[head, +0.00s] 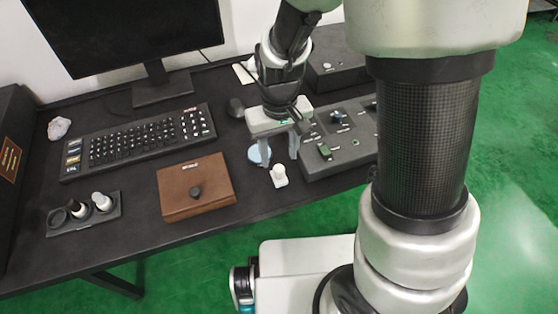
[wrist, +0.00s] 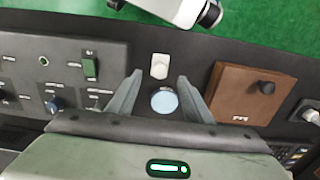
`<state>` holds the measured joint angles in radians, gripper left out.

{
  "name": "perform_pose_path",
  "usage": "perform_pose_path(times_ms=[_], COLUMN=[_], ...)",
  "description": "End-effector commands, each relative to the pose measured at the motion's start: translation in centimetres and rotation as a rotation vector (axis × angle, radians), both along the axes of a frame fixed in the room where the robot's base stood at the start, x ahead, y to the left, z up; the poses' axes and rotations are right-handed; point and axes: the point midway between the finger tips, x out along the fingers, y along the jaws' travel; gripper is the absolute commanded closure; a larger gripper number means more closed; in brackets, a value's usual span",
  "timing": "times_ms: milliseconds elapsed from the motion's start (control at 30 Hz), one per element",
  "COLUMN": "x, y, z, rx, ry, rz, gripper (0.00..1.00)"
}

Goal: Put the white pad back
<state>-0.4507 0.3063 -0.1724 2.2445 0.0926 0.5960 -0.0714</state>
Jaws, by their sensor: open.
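My gripper (head: 279,153) is open and empty, pointing down above the black desk; it also shows in the wrist view (wrist: 160,78). A small white piece with a round raised part (head: 279,177), possibly the white pad, stands on the desk near the front edge. In the wrist view this white piece (wrist: 159,66) lies just beyond the gap between the fingertips. A pale blue round disc (head: 255,154) lies beside it, partly behind a finger in the head view. In the wrist view the disc (wrist: 164,100) shows between the fingers.
A grey control panel (head: 345,154) with switches stands right of my gripper. A brown box (head: 180,205) with a dark knob stands to the left. A black holder (head: 108,213) with dark and white-topped pieces is farther left. A keyboard (head: 125,143) and monitor (head: 130,40) are behind.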

Motion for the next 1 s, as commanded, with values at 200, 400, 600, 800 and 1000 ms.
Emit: perform_pose_path(times_ms=[200,400,600,800,1000], x=[0.0,-0.1,-2.0,-6.3,-9.4], y=[0.0,-0.8,-4.3,-8.2,-10.3], z=[3.2,6.2,14.3,20.8,23.3], rx=[0.001,0.023,0.087,0.097,0.074], ry=[-0.002,-0.037,-0.186,-0.359,-0.466], rz=[-0.001,-0.024,-0.114,-0.205,-0.263], gripper=[0.54,0.54,0.54,0.54,0.54])
